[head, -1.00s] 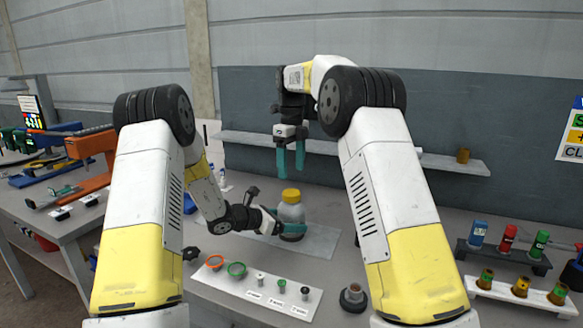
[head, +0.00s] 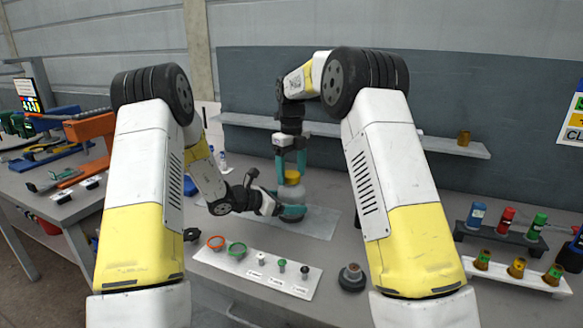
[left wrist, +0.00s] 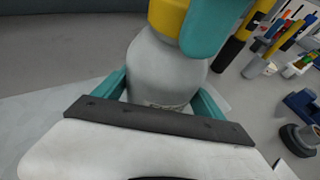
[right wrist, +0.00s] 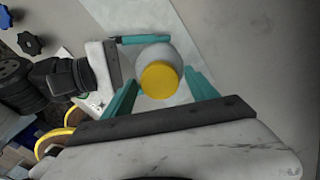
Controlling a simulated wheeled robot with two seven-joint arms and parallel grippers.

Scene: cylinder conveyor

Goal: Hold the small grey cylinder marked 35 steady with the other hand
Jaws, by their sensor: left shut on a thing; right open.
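The small grey cylinder (head: 292,191) stands upright on a pale mat, with a yellow cap (head: 292,177) on top. My left gripper (head: 291,213) comes in from the left and is shut around its lower body; the left wrist view shows the grey body (left wrist: 160,75) between teal fingers. The marking on it is too small to read. My right gripper (head: 291,166) points down from above with its fingers open on either side of the cap. In the right wrist view the yellow cap (right wrist: 160,80) lies between the open fingers.
A white tray (head: 235,262) with rings and small pegs lies in front. A dark round base (head: 352,278) stands right of it. Racks with coloured cylinders (head: 500,238) are at the right. A wall shelf (head: 370,138) runs behind my right gripper.

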